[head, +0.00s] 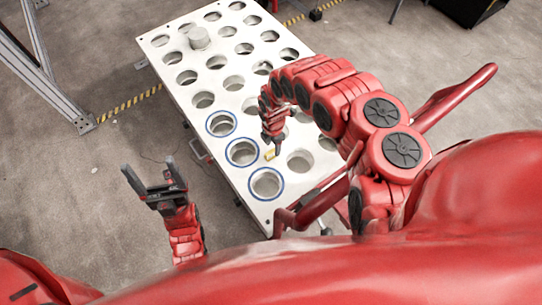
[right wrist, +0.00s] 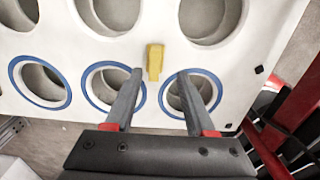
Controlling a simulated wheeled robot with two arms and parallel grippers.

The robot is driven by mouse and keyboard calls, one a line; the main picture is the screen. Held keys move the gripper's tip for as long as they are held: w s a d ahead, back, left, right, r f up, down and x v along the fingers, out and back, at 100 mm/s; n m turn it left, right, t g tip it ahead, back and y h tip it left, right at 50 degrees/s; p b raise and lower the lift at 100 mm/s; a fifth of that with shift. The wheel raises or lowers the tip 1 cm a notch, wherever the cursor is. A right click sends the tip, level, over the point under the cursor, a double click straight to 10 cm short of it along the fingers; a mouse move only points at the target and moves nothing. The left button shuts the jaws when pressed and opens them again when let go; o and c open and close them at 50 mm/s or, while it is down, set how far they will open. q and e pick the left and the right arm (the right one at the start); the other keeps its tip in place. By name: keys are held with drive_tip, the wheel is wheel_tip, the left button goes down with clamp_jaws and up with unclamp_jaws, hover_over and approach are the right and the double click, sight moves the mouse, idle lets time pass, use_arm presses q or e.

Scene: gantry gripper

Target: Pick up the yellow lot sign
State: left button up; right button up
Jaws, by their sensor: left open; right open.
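The yellow lot sign (head: 269,155) is a small yellow piece on the white table with round holes (head: 228,104), near two blue-ringed holes. In the right wrist view the sign (right wrist: 154,62) stands just beyond the fingertips, between them in line. My right gripper (right wrist: 158,74) is open with one finger on each side of the gap, and nothing is held. In the head view my right arm hides most of that gripper. My left gripper (head: 150,177) is open and empty, left of the table over the floor.
Three holes have blue rings, such as the near one (head: 267,184). A metal frame (head: 45,75) stands on the floor at left. The floor between frame and table is mostly clear.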

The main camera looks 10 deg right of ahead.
drive_tip(key=shift+w+a+f, duration=0.15)
drive_tip(key=shift+f, duration=1.3)
drive_tip(key=shift+w+a+f, duration=0.15)
drive_tip(key=shift+f, duration=1.3)
clamp_jaws()
